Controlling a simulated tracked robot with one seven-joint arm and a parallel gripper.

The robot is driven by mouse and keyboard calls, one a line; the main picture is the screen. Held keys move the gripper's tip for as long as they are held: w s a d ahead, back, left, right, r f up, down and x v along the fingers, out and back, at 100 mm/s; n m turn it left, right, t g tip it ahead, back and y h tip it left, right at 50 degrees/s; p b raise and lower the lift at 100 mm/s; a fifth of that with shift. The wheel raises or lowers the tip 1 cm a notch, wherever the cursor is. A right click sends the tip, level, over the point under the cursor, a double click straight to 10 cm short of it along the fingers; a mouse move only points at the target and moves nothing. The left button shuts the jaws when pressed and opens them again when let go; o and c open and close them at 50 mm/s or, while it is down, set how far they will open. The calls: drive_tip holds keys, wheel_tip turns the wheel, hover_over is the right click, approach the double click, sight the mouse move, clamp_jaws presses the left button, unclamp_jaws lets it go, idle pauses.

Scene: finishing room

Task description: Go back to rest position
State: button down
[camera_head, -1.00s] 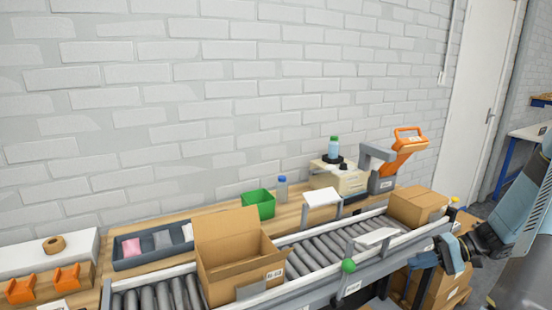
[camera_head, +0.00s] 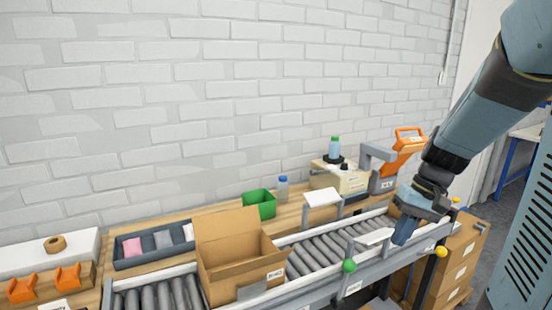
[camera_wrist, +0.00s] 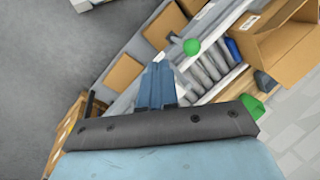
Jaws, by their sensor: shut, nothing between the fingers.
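My gripper (camera_head: 404,230) is at the right end of the roller conveyor in the head view, pointing down near the conveyor's front rail. It also shows in the wrist view (camera_wrist: 156,72), where its fingers are together with nothing between them. The roller conveyor (camera_head: 318,253) runs below and to the left of it. My arm comes in from the upper right of the head view and hides part of the conveyor's right end.
An open cardboard box (camera_head: 235,262) stands on the conveyor. A green bin (camera_head: 262,206), a blue-capped bottle (camera_head: 283,190) and an orange-handled device (camera_head: 392,165) stand along the back. Stacked cartons (camera_head: 452,262) stand at the right. A green ball (camera_head: 349,266) is on the front rail.

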drive_tip(key=s+a+r+n+t+h, duration=0.1)
drive_tip(key=s+a+r+t+h, duration=0.3)
drive_tip(key=s+r, duration=0.5)
drive_tip(key=shift+s+a+r+t, duration=0.2)
drive_tip(key=shift+a+r+t, duration=0.1)
drive_tip(key=shift+r+t, duration=0.9)
idle(1.1)
drive_tip(key=shift+s, duration=0.1)
